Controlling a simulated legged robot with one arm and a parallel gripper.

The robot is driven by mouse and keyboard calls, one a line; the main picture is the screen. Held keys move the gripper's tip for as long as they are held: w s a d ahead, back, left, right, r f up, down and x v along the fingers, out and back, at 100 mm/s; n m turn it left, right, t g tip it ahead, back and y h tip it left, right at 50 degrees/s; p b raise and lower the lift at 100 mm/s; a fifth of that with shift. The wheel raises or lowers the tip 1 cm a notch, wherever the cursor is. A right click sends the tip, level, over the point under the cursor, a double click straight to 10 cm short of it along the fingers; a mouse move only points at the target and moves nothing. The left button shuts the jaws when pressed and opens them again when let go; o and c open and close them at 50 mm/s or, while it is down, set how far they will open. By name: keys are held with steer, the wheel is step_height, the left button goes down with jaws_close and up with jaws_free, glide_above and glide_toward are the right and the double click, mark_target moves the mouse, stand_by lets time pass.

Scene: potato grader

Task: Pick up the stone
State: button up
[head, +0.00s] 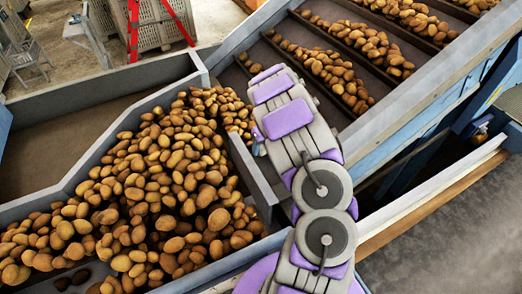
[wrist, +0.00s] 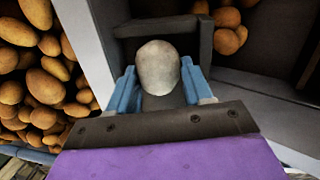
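The stone (wrist: 158,67) is a pale grey-beige rounded lump in the middle of the wrist view. My gripper (wrist: 160,82) has a blue finger on each side of it, and both fingers appear to press against its sides. In the head view my purple and grey arm reaches over the machine, with the tip of my gripper (head: 259,146) by the divider beside the potato pile. The stone is hidden by my arm in that view.
A large pile of brown potatoes (head: 165,190) fills the bin at left. A grey metal divider (head: 250,172) runs beside my gripper. A sloped conveyor (head: 290,62) carries potatoes in rows. In the wrist view a dark bar (wrist: 160,27) stands just beyond the stone.

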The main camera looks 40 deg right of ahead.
steer(key=shift+w, duration=0.2)
steer(key=c, duration=0.4)
steer(key=shift+w+r, duration=0.1)
steer(key=shift+r, duration=0.05)
